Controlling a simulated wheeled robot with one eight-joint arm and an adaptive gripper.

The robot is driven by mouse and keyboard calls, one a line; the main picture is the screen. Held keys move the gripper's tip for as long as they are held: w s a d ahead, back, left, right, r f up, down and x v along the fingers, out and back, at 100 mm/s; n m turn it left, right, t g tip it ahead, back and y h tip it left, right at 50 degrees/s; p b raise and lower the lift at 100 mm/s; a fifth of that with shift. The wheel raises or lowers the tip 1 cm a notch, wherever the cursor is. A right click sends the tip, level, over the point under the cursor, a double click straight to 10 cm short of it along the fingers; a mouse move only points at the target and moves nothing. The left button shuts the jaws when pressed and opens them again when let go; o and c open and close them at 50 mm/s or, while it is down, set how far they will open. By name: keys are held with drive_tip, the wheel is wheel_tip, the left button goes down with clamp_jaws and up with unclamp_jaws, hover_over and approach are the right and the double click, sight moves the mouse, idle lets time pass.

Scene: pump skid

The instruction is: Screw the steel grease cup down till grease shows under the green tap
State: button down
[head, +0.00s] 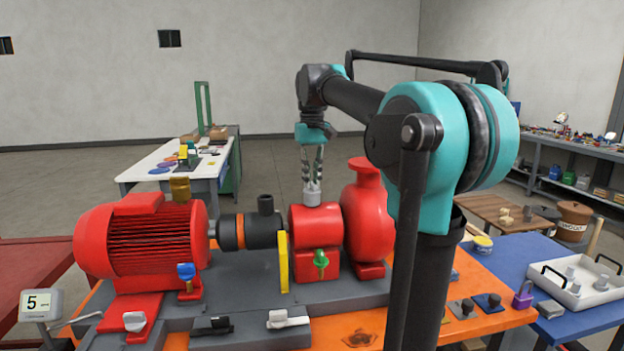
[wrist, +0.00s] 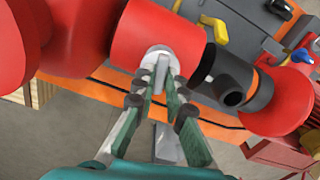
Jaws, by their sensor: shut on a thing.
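The steel grease cup (head: 312,196) stands upright on top of the red bearing housing (head: 315,224) in the head view. My gripper (head: 312,180) comes down from above and is shut on the cup. In the wrist view my gripper (wrist: 161,82) has its fingertips around the grey cup (wrist: 158,56), on the red housing (wrist: 135,30). The green tap (head: 321,260) is on the front of the housing, low down. I cannot make out any grease under it in the head view. The tap is not clearly seen in the wrist view.
A red motor (head: 142,245) with a blue tap (head: 186,272) stands left, and a red pump casing (head: 367,215) right, close to the gripper. A white tray (head: 583,290) is far right.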

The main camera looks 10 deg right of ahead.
idle(0.4)
drive_tip(key=c, duration=1.6)
unclamp_jaws()
drive_tip(key=shift+o, duration=0.2)
wheel_tip(320, 180, up, 12)
